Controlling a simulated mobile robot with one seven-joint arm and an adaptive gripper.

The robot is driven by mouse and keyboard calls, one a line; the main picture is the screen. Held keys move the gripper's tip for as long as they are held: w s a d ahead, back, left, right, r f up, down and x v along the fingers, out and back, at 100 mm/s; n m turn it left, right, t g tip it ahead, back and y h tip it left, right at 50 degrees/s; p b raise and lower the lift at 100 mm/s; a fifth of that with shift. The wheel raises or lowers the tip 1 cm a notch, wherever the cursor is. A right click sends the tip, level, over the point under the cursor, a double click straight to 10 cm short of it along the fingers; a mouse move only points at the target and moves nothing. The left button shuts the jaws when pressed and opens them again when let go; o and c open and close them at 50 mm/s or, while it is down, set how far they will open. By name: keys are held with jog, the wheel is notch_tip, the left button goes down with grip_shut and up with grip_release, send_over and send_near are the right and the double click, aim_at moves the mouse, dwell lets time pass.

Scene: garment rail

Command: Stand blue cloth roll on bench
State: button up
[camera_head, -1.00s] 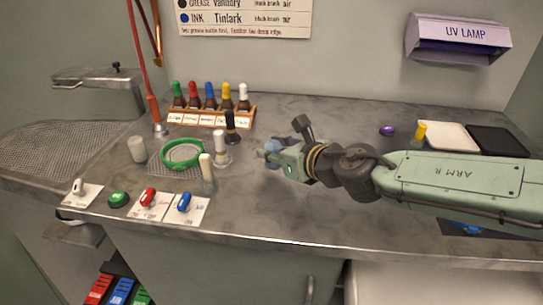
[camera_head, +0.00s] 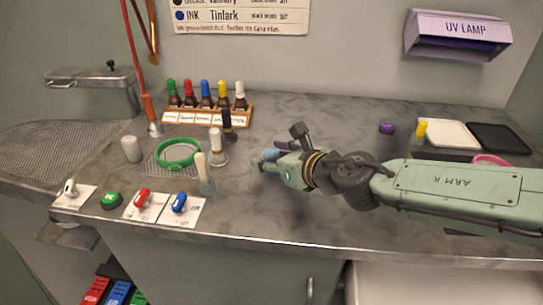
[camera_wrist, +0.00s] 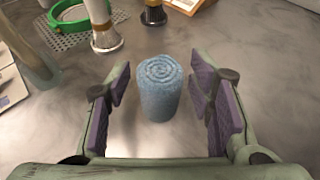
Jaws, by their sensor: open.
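The blue cloth roll (camera_wrist: 159,88) stands upright on the grey bench (camera_wrist: 65,125), its spiral end facing up in the wrist view. My gripper (camera_wrist: 162,95) is open, with a purple-padded finger on each side of the roll and a visible gap on both sides. In the head view, my gripper (camera_head: 264,164) is low over the middle of the bench (camera_head: 330,215). Only a bit of the blue roll (camera_head: 271,153) shows there, the rest hidden behind the fingers.
Left of my gripper stand a white-topped bottle (camera_head: 217,150), a dark bottle (camera_head: 229,128) and a pale-handled tool (camera_head: 204,172). A green ring (camera_head: 180,153) lies on a mesh mat. A bottle rack (camera_head: 208,115) stands behind.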

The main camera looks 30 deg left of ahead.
jog(key=shift+r, duration=0.25)
jog(key=p+v, duration=0.5)
jog(key=v, duration=0.6)
jog(key=shift+s+d+r, duration=0.1)
jog(key=shift+s+d, duration=0.1)
jog(key=shift+d, duration=0.3)
